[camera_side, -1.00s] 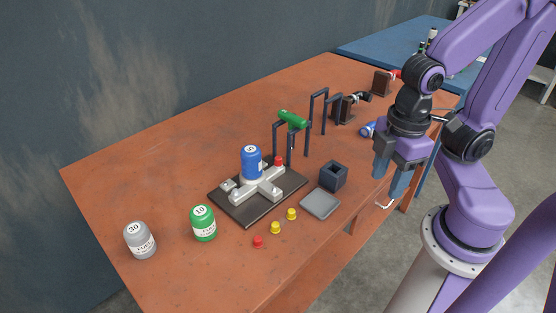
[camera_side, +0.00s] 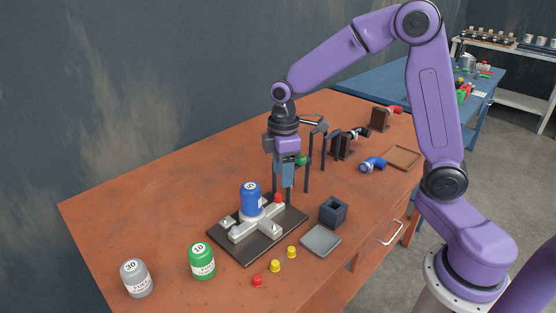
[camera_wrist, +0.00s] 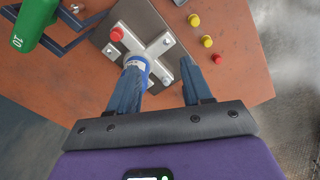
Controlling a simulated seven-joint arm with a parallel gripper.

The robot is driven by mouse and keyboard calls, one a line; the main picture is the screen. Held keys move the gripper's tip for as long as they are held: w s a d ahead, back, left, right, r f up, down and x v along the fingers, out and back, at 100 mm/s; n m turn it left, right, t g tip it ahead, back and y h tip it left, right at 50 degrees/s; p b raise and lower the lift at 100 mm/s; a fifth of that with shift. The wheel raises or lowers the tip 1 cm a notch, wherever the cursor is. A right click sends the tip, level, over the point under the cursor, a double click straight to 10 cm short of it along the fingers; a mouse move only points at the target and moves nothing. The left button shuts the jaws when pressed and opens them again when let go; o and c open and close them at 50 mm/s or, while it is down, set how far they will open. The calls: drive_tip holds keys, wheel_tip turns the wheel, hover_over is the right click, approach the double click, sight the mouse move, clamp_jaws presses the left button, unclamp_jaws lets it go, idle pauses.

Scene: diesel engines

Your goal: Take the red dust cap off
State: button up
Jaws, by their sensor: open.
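A red dust cap (camera_side: 278,198) sits on one arm of the pale metal cross-shaped fitting (camera_side: 240,231), beside the upright blue filter (camera_side: 251,199). In the wrist view the cap (camera_wrist: 116,34) shows on the fitting's upper left arm, beyond my fingertips and to their left. My gripper (camera_side: 287,184) points down just above and behind the cap in the side view. Its jaws (camera_wrist: 163,75) are open and hold nothing. The left finger partly overlaps the blue filter (camera_wrist: 137,63) in the wrist view; contact cannot be judged. A second red cap (camera_side: 257,281) lies loose on the table.
The fitting stands on a dark plate (camera_side: 250,257). A green filter (camera_wrist: 32,22) rests on dark stands close to my gripper. Green (camera_side: 202,262) and grey (camera_side: 137,278) filters stand left.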

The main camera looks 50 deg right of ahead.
hover_over(278, 194)
wheel_tip(278, 194, down, 3)
drive_tip(key=shift+f, duration=5.5)
drive_tip(key=shift+c, duration=0.3)
clamp_jaws()
